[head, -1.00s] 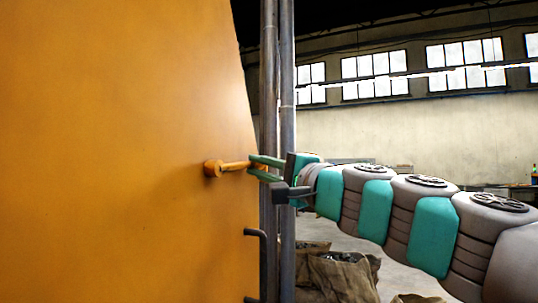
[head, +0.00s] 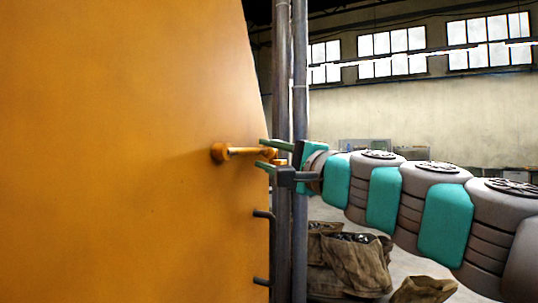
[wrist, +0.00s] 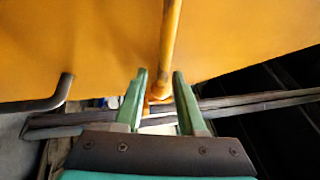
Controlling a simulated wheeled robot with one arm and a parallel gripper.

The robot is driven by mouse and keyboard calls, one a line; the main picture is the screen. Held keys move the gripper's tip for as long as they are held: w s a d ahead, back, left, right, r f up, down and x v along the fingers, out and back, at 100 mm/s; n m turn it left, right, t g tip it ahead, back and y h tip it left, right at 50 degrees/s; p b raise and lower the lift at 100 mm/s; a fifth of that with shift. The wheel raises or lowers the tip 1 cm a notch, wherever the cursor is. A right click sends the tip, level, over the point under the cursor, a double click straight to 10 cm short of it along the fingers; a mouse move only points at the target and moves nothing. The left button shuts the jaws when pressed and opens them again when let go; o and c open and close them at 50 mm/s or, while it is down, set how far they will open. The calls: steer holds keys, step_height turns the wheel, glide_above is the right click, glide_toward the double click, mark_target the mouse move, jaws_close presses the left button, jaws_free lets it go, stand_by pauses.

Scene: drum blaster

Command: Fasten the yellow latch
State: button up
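The yellow latch (head: 245,151) is an orange-yellow bar on a round knob, on the face of a large orange panel (head: 120,150). In the head view it points right, close to level, with its end at the panel's right edge. My gripper (head: 264,153) is at that end, with its green fingers apart, one above and one below the bar. In the wrist view the latch (wrist: 171,35) runs down to between the two fingertips of my gripper (wrist: 159,75), with visible gaps around it. The latch end is partly hidden by the fingers.
Upright grey pipes (head: 283,80) stand just behind my gripper. Brown sacks (head: 345,262) lie on the floor at lower right.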

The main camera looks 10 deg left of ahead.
steer(key=shift+o, duration=0.4)
steer(key=v, duration=0.7)
steer(key=shift+s+d+b, duration=0.25)
steer(key=shift+d+b, duration=0.05)
steer(key=shift+b, duration=0.05)
stand_by(1.8)
